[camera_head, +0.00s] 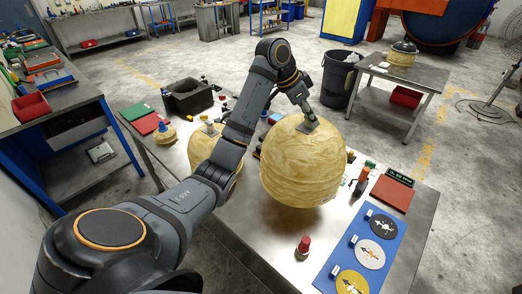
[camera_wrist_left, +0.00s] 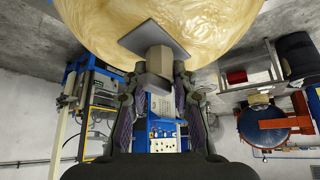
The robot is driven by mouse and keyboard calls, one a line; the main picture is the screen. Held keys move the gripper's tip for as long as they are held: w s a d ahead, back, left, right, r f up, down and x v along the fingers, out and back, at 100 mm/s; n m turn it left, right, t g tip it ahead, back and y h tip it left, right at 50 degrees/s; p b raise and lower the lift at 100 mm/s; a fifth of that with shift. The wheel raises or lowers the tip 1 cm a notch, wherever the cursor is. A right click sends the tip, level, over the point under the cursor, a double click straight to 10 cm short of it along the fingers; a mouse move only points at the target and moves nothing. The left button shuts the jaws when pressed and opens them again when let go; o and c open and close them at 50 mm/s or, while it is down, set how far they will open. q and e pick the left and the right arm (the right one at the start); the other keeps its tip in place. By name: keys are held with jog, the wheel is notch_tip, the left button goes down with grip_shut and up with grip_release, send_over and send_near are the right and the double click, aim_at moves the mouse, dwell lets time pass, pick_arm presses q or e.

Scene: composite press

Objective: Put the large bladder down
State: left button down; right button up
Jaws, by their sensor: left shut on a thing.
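The large bladder (camera_head: 303,165) is a round, yellowish, wrinkled ball with a square metal plate and stub on top. My left gripper (camera_head: 304,117) is shut on that stub from above. In the left wrist view the gripper (camera_wrist_left: 159,85) grips the stub below the plate, and the bladder (camera_wrist_left: 160,20) fills the upper part of the picture. The bladder is over the steel table (camera_head: 255,225); its underside hides whether it touches the top. A second yellowish ball (camera_head: 214,155) sits on the table to the left, partly hidden by my left arm. My right gripper is not seen.
A blue board (camera_head: 352,222) with several round discs lies at the table's right front. A red-topped bottle (camera_head: 303,247) stands near the front edge. A red pad (camera_head: 392,193), a dark bin (camera_head: 188,97) and small parts are also on the table.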

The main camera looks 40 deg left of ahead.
aim_at(271, 157)
pick_arm(q)
jog(key=s+a+f, duration=0.1)
jog(key=s, duration=0.1)
jog(key=s+a+f+p, duration=0.1)
jog(key=s, duration=0.1)
jog(key=s+a+f, duration=0.1)
jog(key=s, duration=0.2)
jog(key=shift+a+f, duration=0.2)
jog(key=shift+a, duration=0.05)
jog(key=s+f, duration=0.1)
jog(key=s+a+f+p, duration=0.1)
jog(key=f, duration=0.1)
jog(key=s+f, duration=0.1)
jog(key=shift+s+a+f, duration=0.1)
jog(key=shift+a+f, duration=0.1)
jog(key=shift+a, duration=0.05)
jog(key=shift+s+f, duration=0.15)
jog(key=shift+f, duration=0.1)
jog(key=shift+s+a+f+p, duration=0.15)
jog(key=shift+s+f+p, duration=0.15)
jog(key=shift+f+p, duration=0.15)
notch_tip(271, 157, down, 2)
jog(key=shift+f+p, duration=0.1)
jog(key=shift+p, duration=0.55)
jog(key=shift+f, duration=0.35)
jog(key=shift+w, duration=0.1)
jog(key=c, duration=1.1)
grip_release()
